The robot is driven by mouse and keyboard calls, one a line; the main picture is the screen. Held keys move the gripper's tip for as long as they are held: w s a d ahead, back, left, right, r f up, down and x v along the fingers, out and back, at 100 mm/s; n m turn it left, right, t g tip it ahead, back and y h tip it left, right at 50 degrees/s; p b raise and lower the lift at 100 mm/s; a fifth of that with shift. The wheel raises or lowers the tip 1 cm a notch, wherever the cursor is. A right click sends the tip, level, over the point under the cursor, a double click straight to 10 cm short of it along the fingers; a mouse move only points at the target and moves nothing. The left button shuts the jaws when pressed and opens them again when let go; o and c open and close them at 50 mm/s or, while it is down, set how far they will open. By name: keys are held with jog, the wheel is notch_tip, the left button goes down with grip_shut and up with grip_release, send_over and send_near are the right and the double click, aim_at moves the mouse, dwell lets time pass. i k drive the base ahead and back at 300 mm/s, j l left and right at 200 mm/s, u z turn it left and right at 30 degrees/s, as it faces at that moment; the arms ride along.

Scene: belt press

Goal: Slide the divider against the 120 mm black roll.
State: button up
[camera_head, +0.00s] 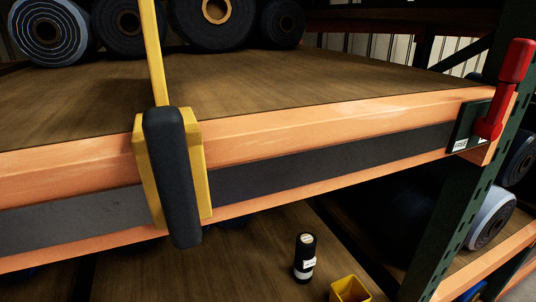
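The divider is a yellow upright post (154,50) on a yellow bracket with a black grip (172,175), set over the orange shelf beam (320,130). Several rolls lie at the back of the wooden shelf, ends facing me. One is dark with pale blue rings (45,28), at far left. A dark roll (117,24) sits left of the post. A larger black roll with a tan core (212,18) is just right of it, and another dark roll (284,24) is further right. I see no size marks on these rolls. My gripper is not in view.
A red lever (505,85) stands at the beam's right end beside a plate (468,128) reading "FREE". A dark green upright (450,220) stands below it. The lower shelf holds a black cylinder with a white label (305,257) and a yellow container (349,290). The upper shelf's front is bare.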

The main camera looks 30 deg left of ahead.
aim_at(166, 142)
jog(key=k+u, duration=0.1)
jog(key=u, duration=0.8)
jog(key=k+j+u, duration=0.1)
jog(key=u, duration=0.35)
jog(key=j+u, duration=0.1)
jog(key=u, duration=0.35)
jog(key=k, duration=0.05)
